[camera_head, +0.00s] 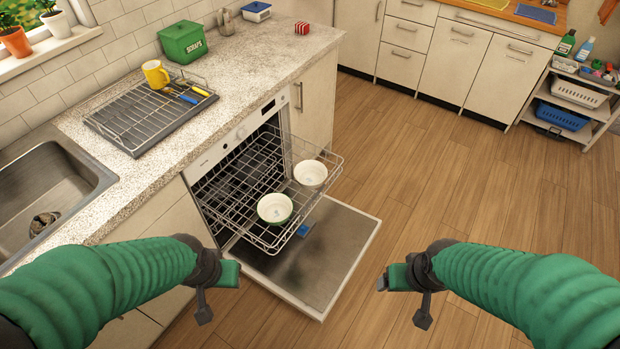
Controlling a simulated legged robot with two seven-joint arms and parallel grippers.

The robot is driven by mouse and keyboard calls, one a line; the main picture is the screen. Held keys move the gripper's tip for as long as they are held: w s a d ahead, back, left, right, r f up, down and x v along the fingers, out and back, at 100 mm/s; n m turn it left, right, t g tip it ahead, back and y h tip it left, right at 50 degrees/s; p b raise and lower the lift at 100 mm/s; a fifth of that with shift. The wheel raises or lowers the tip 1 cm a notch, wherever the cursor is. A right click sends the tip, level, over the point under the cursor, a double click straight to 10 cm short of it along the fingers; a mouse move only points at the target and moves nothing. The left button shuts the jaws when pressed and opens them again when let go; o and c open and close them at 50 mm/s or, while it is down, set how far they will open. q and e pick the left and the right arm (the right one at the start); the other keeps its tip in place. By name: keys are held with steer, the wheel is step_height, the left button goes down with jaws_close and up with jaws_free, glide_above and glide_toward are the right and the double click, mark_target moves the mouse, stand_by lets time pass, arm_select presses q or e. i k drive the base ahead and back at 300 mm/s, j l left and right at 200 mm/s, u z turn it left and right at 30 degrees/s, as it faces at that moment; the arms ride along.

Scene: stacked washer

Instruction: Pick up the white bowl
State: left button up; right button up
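The white bowl (310,174) sits in the right part of the pulled-out upper rack of the dishwasher. A second bowl, white inside with a green outside (274,209), sits in the same rack, nearer me and to the left. My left gripper (218,291) is below and left of the rack, apart from both bowls. My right gripper (404,299) is over the floor, right of the open dishwasher door and apart from the bowls. Both grippers look empty, with their fingers spread apart.
The dishwasher rack (335,168) has wire sides around the bowls. The open door (325,262) lies below it, with a blue item (303,230) near its hinge side. The counter (245,70) holds a drying rack (118,134) and a yellow mug (155,74). Floor (440,190) to the right is clear.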

mark_target(309, 173)
steer(key=k+j+u, duration=0.15)
steer(key=k, duration=0.55)
steer(key=l+u, duration=0.1)
steer(key=u, duration=0.35)
steer(key=i+l+u, duration=0.1)
steer(key=u, duration=0.35)
steer(key=l+u, duration=0.1)
steer(key=u, duration=0.3)
steer(key=l+u, duration=0.15)
steer(key=u, duration=0.3)
steer(key=l+u, duration=0.15)
steer(key=u, duration=0.3)
steer(key=k+l, duration=0.1)
steer(key=l, duration=1.1)
steer(key=k+l, duration=0.15)
steer(key=l, duration=1.05)
steer(key=k+l, duration=0.15)
steer(key=l, duration=0.45)
steer(key=k+l, duration=0.1)
steer(key=l, duration=0.5)
steer(key=i+u, duration=0.05)
